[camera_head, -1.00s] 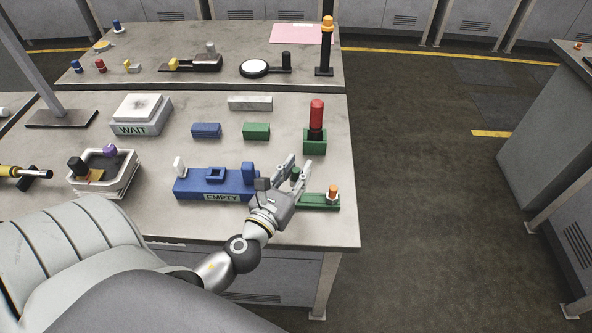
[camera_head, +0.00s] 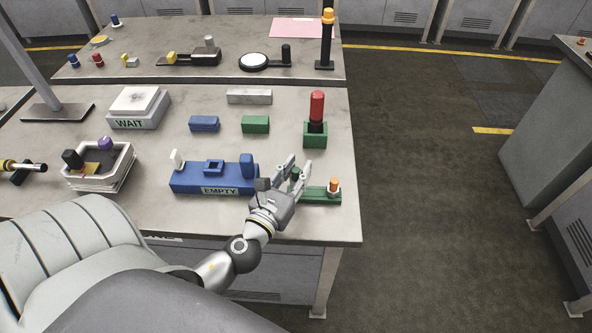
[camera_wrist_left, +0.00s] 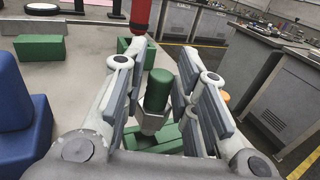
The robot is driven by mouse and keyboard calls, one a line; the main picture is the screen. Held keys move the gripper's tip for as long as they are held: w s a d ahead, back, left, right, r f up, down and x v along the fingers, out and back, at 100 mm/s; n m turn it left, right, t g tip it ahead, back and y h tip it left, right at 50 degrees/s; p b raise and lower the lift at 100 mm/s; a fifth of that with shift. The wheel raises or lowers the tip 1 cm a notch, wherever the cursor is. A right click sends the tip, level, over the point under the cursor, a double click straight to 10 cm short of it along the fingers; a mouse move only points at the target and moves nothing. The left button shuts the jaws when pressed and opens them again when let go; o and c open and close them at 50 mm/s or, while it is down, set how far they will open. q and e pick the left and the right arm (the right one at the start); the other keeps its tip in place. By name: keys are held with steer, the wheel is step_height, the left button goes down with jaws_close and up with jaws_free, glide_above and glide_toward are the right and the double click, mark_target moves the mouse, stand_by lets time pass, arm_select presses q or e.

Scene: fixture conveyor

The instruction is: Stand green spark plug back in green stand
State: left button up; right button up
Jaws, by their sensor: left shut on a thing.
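The green spark plug (camera_wrist_left: 158,90) has a green top and a pale grey lower part. In the left wrist view it is between the two fingers of my left gripper (camera_head: 292,174), which is shut on it. The green stand (camera_head: 318,196) is a low green block near the table's right front. It shows below the plug in the left wrist view (camera_wrist_left: 160,146). The plug's lower end meets the stand in that view; I cannot tell whether it is seated or just above. The fingers hide most of the plug in the head view. My right gripper is not in view.
An orange-topped plug (camera_head: 333,186) stands on the stand's right end. A blue block marked EMPTY (camera_head: 188,184) is left of the gripper. A red-and-black piece in a green block (camera_head: 315,140) stands behind. The table's right edge is close; bare tabletop lies in front.

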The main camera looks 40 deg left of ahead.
arm_select(q)
steer(key=shift+f+b, duration=1.25)
steer(key=shift+f, duration=0.2)
steer(key=shift+f, duration=0.25)
steer(key=o, duration=0.7)
steer(key=o, duration=0.6)
steer(key=shift+c, duration=0.2)
